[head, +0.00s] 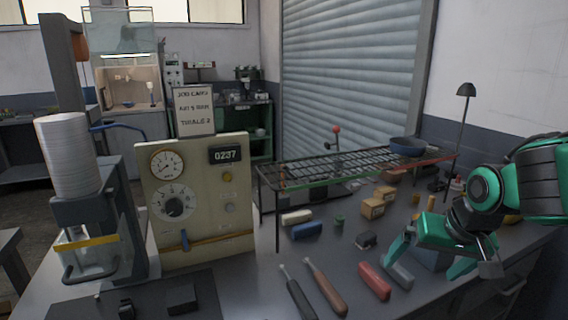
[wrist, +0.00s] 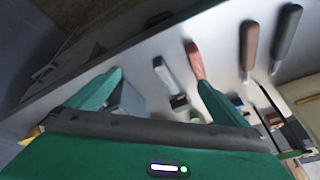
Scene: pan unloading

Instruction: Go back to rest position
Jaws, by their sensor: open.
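My teal gripper (head: 418,270) is at the right side of the bench, low over the top, with its fingers spread. In the wrist view my gripper (wrist: 160,79) is open, one finger at each side. A grey-blue box (head: 430,259) shows between and behind the fingers in the head view. In the wrist view a grey box (wrist: 130,98) is beside the left finger; I cannot tell whether they touch. Nothing is clamped in the jaws.
A wire rack (head: 330,172) with a dark blue bowl (head: 408,146) stands behind. Two handled tools (head: 325,286) lie at the front. A control panel (head: 196,200) stands left.

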